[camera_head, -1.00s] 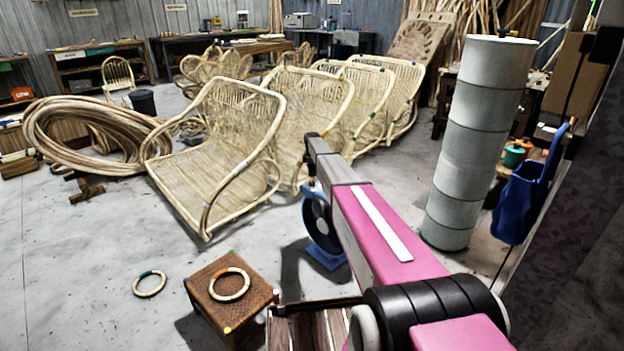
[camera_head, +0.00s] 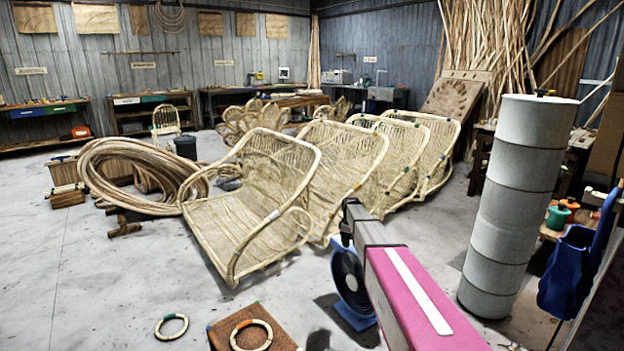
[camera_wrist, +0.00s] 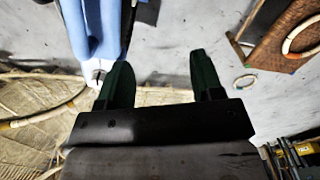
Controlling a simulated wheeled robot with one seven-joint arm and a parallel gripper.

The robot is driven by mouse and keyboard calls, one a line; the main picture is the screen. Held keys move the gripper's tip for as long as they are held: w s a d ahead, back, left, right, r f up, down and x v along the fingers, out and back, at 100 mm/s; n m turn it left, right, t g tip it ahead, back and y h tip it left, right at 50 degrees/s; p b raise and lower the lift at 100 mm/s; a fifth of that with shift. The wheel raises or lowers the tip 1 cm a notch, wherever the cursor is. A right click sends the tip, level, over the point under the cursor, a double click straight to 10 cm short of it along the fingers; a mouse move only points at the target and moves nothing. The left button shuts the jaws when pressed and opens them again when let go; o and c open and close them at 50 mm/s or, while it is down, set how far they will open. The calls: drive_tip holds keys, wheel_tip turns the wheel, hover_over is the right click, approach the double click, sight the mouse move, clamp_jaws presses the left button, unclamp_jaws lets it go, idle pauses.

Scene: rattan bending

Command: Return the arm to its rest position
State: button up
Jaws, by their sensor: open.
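My arm (camera_head: 415,300), with pink and grey links, reaches up from the lower right in the head view, and its far end is near the rattan seats. My gripper (camera_wrist: 163,82) shows in the wrist view with its two dark fingers apart and nothing between them. Grey floor lies beyond the fingertips. A blue thing (camera_wrist: 95,30) stands close to the left finger in the wrist view; I cannot tell whether they touch. In the head view the fingers cannot be made out.
Several rattan seats (camera_head: 250,205) stand in a row mid-room. A blue fan-like machine (camera_head: 350,285) is beside my arm. A woven stool (camera_head: 228,330) bears a ring (camera_head: 251,335); another ring (camera_head: 171,326) lies on the floor. A tall grey column (camera_head: 515,190) stands right.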

drive_tip(key=s+r+m, duration=0.2)
drive_tip(key=s+m, duration=0.9)
drive_tip(key=s, duration=2.8)
drive_tip(key=shift+s+r+m, duration=0.2)
drive_tip(key=shift+s+m, duration=0.05)
drive_tip(key=shift+m, duration=0.05)
